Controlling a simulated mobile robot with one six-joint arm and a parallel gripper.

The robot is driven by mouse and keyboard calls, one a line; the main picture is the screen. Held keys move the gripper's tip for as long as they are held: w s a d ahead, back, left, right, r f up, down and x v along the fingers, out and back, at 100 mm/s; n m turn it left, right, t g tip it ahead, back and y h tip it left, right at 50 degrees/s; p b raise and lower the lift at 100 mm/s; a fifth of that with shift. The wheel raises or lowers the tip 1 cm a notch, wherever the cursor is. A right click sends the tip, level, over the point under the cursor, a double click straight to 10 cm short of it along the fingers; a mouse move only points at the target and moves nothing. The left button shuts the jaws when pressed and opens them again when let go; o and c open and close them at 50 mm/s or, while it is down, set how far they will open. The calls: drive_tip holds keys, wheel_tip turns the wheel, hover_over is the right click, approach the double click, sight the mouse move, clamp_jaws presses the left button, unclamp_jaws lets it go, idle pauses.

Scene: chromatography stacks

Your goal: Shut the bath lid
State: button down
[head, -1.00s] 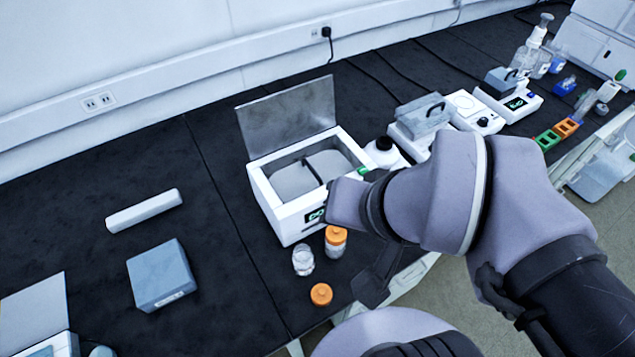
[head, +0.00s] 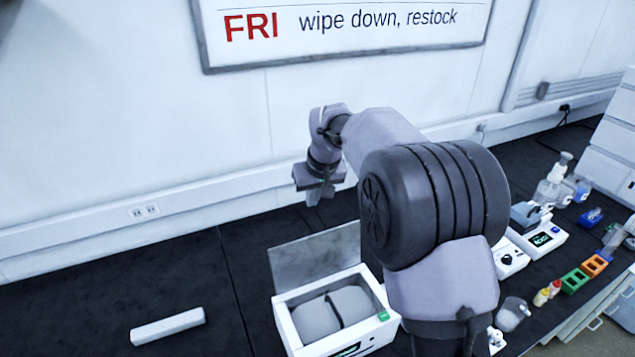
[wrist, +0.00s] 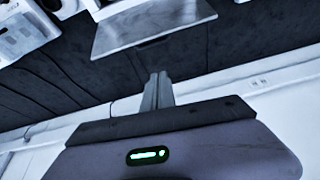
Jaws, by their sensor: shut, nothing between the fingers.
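The white bath (head: 350,345) stands on the black bench in the head view, with a grey inside and a dark strip across it. Its grey lid (head: 318,255) stands up, tilted back from the rear edge, so the bath is open. The lid also shows at the top of the wrist view (wrist: 150,28). My gripper (head: 314,198) is above and behind the lid, near the wall, pointing down. In the wrist view its fingers (wrist: 157,80) are together and empty, apart from the lid.
A pale bar (head: 168,327) lies on the bench left of the bath. To the right are an instrument with a display (head: 540,238), bottles (head: 555,185) and coloured racks (head: 585,272). The wall with a socket rail (head: 145,211) is close behind my gripper.

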sight(315, 253)
drive_tip(key=s+d+b+x, duration=0.1)
drive_tip(key=d+b+x, duration=0.1)
drive_tip(key=x, duration=1.1)
drive_tip(key=shift+a+f+n, duration=0.4)
drive_tip(key=shift+a+f, duration=0.05)
drive_tip(key=shift+f, duration=0.15)
drive_tip(key=shift+s+d+f+b, duration=0.1)
drive_tip(key=shift+f+b, duration=0.05)
drive_tip(key=shift+b, duration=0.55)
